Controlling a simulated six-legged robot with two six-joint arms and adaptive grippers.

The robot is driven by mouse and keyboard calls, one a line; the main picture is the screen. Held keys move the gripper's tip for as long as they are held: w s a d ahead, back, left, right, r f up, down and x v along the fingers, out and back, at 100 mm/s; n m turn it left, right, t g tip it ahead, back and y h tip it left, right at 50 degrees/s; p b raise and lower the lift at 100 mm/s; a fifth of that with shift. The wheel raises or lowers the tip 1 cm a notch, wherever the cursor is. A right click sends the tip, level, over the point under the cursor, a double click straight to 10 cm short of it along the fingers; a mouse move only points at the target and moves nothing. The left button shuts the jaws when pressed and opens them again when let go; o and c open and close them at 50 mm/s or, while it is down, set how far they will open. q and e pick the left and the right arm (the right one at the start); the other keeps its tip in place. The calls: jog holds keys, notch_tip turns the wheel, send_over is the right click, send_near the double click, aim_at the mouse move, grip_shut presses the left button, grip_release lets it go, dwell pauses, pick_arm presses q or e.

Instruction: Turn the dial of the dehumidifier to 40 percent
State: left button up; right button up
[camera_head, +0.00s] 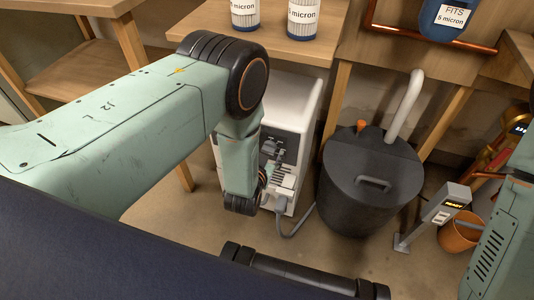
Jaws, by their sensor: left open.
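The dehumidifier (300,95) is a white box standing on the floor under the wooden table, with a grey front panel. My left arm comes in from the left and covers much of the panel. My left gripper (272,154), small and grey-black, is open close in front of the panel. I cannot tell whether it touches anything. The dial and its markings cannot be made out behind the arm and gripper. Part of my right arm shows at the right edge; its gripper is out of view.
A dark lidded tank (365,190) with a pale pipe stands right of the dehumidifier. A grey post with a "READY" display (453,204) and an orange bucket (460,232) stand further right. Two filter cartridges (303,18) stand on the table. A grey hose (297,224) runs across the floor.

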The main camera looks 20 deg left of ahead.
pick_arm(q)
jog(key=c, duration=1.2)
